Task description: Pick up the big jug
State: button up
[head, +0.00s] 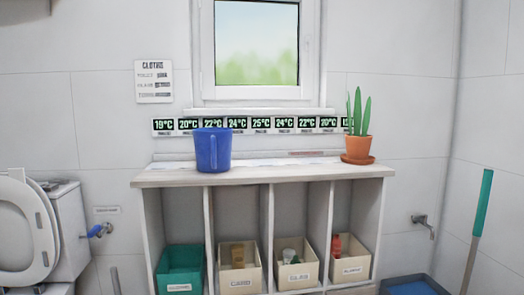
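A big blue jug (212,150) stands upright on the white top of a shelf unit (270,174), left of the middle. The jug is near the front edge of the top. My gripper is not in view, so its distance from the jug cannot be told.
A potted plant (358,145) stands at the right end of the shelf top. A row of temperature cards (237,125) runs along the wall behind. Below are a teal bin (180,270) and several cream bins. A toilet (25,230) is at left. The top between jug and plant looks mostly clear.

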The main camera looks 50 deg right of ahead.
aim_at(213, 145)
jog(key=z, duration=1.2)
jog(key=u, duration=1.4)
jog(key=z, duration=1.4)
